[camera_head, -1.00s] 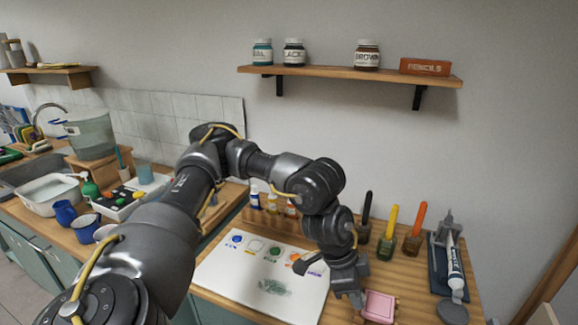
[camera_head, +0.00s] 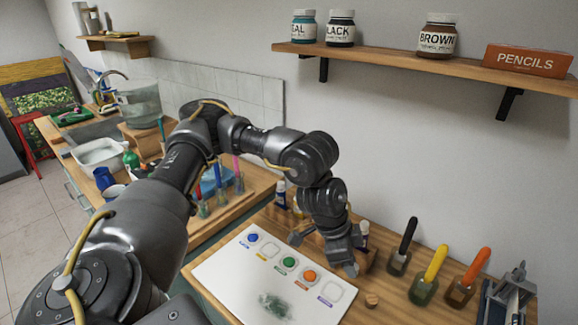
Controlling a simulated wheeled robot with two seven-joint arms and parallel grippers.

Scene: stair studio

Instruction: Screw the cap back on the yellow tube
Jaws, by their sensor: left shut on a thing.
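My left gripper (camera_head: 346,265) points down over the table, just right of the paint sheet. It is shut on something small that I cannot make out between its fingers. I cannot pick out the yellow tube or its cap for sure; my left arm covers most of the tube rack. My right gripper is out of view.
A white paint sheet (camera_head: 225,275) with coloured swatches lies on the wooden table. Jars with black (camera_head: 399,263), yellow (camera_head: 424,290) and orange (camera_head: 459,294) handled tools stand to the right. A shelf (camera_head: 430,64) hangs above.

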